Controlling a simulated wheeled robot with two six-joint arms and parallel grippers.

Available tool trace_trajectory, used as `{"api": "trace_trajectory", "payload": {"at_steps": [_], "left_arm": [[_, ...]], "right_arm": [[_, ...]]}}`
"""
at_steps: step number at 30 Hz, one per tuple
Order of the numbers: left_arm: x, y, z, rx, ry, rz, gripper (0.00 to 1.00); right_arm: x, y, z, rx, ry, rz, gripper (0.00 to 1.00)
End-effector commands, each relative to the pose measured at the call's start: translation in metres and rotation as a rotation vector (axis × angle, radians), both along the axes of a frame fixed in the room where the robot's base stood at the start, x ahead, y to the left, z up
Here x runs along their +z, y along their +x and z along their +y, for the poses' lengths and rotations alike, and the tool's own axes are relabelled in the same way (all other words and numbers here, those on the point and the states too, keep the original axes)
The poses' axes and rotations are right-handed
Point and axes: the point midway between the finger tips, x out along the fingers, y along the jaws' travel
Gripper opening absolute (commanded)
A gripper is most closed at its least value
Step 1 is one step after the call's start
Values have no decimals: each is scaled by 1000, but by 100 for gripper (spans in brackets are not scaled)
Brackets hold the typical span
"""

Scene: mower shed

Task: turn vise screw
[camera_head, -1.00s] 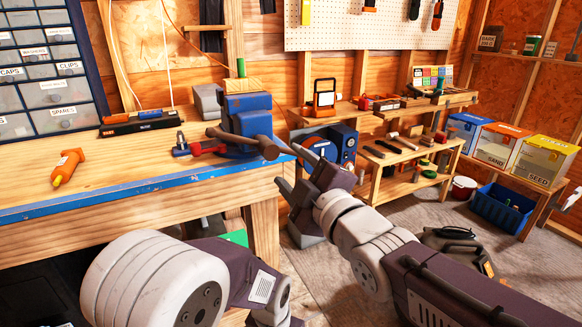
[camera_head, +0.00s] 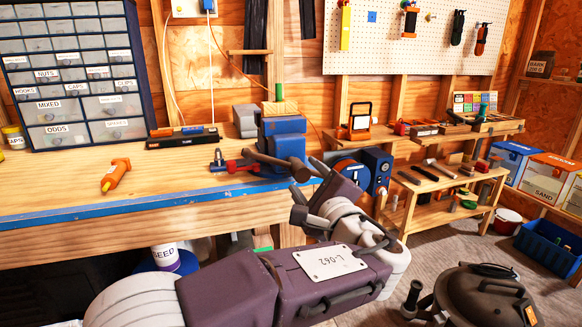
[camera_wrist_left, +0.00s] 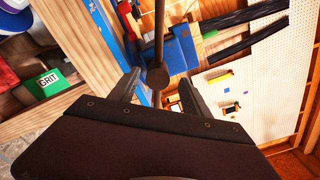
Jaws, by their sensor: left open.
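The blue vise (camera_head: 283,138) stands on the front edge of the wooden workbench (camera_head: 60,180). A dark brown bar (camera_head: 275,161) with a round end knob (camera_head: 300,174) sticks out at its front. In the left wrist view the bar comes down from the top and its round knob (camera_wrist_left: 157,77) shows between my fingers. My left gripper (camera_head: 308,182) is open at the knob, one finger on each side in the wrist view (camera_wrist_left: 157,90). I cannot tell whether a finger touches it. My right gripper is not in view.
A drawer cabinet (camera_head: 75,75) stands behind. A low shelf (camera_head: 440,195) with tools is to the right. A dark round canister (camera_head: 482,297) stands on the floor.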

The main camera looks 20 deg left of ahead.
Motion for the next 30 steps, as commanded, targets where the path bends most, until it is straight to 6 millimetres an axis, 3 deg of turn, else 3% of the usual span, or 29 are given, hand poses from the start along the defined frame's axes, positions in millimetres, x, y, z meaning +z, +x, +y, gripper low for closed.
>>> {"api": "trace_trajectory", "payload": {"at_steps": [9,20,26,30], "left_arm": [[-2,51,35,3,-1,1,56],[-1,59,41,0,-1,2,56],[-1,59,41,1,-2,3,3],[-1,59,41,1,-3,1,0]], "right_arm": [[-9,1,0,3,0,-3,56],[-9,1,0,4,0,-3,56],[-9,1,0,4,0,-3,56],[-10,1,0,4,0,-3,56]]}}
